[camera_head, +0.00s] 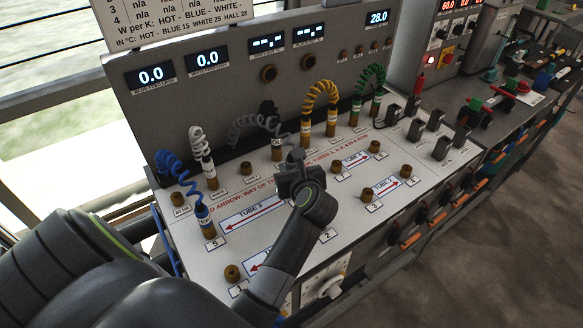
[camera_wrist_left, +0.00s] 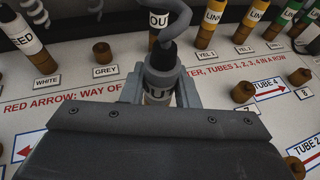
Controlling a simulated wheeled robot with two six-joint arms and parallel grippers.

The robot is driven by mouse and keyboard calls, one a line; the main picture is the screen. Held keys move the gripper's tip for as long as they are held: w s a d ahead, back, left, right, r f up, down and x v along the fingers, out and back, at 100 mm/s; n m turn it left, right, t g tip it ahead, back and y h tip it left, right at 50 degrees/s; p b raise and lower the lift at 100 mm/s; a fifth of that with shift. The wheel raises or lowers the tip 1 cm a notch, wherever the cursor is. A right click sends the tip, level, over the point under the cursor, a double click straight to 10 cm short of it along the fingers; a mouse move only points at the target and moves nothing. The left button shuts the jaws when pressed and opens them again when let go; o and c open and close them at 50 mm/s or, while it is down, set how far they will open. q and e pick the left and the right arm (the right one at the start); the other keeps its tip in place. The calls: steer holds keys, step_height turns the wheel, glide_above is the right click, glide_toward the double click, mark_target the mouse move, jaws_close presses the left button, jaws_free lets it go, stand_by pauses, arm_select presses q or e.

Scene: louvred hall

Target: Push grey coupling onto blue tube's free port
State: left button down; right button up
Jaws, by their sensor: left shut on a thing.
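My left gripper (camera_head: 296,168) is shut on the grey coupling (camera_wrist_left: 161,72), which has a dark top and a white label. The coupling stands upright between the fingers in the left wrist view, with a grey hose rising from its top. A brown part (camera_wrist_left: 156,99) shows just under it; I cannot tell whether the coupling is seated on a port there. The blue coupling (camera_head: 203,216) sits at port 5, at the left end of the TUBE 3 label (camera_head: 252,207). The gripper hides the area beyond that label's right end. My right gripper is not in view.
Bare brown posts stand at GREY (camera_wrist_left: 102,52), at 1 (camera_head: 232,272), and at 3 (camera_head: 367,194). White (camera_head: 198,145), yellow (camera_head: 321,95) and green (camera_head: 372,78) coiled hoses rise from the panel behind. Black valve handles (camera_head: 441,148) line the right side.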

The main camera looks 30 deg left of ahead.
arm_select(q)
steer(key=shift+f+b, duration=0.65)
steer(key=shift+f, duration=0.3)
steer(key=shift+r, duration=0.1)
steer(key=c, duration=1)
jaws_free()
steer(key=shift+c, duration=0.2)
